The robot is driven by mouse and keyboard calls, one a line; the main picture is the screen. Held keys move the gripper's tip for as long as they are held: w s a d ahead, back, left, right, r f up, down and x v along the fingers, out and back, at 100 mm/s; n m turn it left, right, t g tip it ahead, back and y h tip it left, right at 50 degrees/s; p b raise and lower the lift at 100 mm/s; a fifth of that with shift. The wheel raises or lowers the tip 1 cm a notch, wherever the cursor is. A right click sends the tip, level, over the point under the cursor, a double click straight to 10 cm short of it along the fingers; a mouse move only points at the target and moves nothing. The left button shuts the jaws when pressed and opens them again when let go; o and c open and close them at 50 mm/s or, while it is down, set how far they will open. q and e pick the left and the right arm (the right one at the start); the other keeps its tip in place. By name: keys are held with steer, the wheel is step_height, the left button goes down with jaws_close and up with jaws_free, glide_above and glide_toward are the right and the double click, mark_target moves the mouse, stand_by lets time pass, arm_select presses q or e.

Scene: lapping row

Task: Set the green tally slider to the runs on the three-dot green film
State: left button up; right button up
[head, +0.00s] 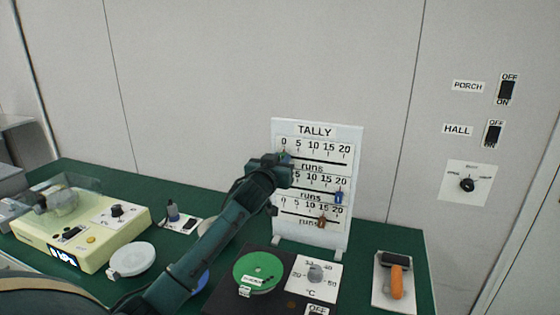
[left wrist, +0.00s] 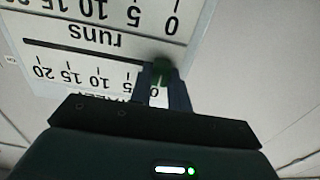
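The white TALLY board (head: 315,130) stands upright at the back of the green table, with three scales marked 0 to 20. The green tally slider (left wrist: 161,72) is on the top scale, at the 0 end; in the head view my gripper mostly hides it. My left gripper (head: 282,160) is at that end of the board. In the left wrist view, upside down, its fingers (left wrist: 162,80) are closed against both sides of the green knob. My right gripper is not in view.
A blue slider (head: 339,197) is near 20 on the middle scale and a brown-orange one (head: 321,222) near 15 on the bottom scale.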

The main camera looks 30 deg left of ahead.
arm_select(q)
jaws_close()
steer(key=d, duration=0.2)
steer(key=w+d, duration=0.1)
steer(key=d, duration=0.2)
steer(key=w+d+b, duration=0.1)
steer(key=d, duration=0.1)
steer(key=shift+d, duration=0.4)
steer(key=o, duration=0.6)
jaws_free()
steer(key=shift+c, duration=0.2)
steer(key=shift+s, duration=0.1)
glide_toward(313, 159)
steer(key=v, duration=0.6)
steer(key=shift+s+b, duration=0.35)
